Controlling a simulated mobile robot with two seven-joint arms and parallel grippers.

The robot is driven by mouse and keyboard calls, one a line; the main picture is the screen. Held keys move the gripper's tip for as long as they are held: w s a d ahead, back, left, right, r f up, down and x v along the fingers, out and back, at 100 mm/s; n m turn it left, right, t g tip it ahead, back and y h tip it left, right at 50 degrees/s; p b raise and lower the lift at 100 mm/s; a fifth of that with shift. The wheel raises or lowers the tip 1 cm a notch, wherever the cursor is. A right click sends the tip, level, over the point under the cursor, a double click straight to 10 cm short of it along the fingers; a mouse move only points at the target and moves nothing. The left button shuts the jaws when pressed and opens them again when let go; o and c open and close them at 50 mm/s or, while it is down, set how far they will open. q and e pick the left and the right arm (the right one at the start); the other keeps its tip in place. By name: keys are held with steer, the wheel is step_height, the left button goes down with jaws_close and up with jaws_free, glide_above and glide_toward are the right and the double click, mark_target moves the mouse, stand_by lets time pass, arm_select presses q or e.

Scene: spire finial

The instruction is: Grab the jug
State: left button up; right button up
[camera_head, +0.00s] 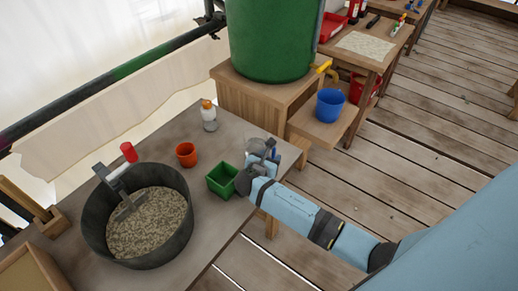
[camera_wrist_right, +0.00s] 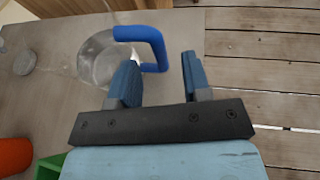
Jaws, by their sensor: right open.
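The jug is clear with a blue handle (camera_wrist_right: 155,42). In the right wrist view its see-through body (camera_wrist_right: 98,58) stands on the table, seen from above. In the head view the jug (camera_head: 254,146) is small and partly hidden behind my right gripper (camera_head: 268,157). In the right wrist view my right gripper (camera_wrist_right: 160,64) is open, with its two blue fingers apart. The handle shows at the gap between the fingertips; I cannot tell whether they touch it. My left gripper is in neither view.
The table (camera_head: 226,138) also holds a green box (camera_head: 222,181), an orange cup (camera_head: 186,154), a white bottle with an orange cap (camera_head: 209,115) and a dark tub of grainy mix (camera_head: 147,220). A big green barrel (camera_head: 270,40) stands behind. Wooden decking lies right.

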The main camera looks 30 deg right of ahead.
steer(key=shift+x, duration=1.15)
jaws_close()
steer(key=shift+r, duration=0.2)
arm_select(q)
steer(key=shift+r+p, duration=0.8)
steer(key=shift+p, duration=0.2)
arm_select(e)
step_height(320, 180, up, 19)
steer(key=shift+r, duration=0.25)
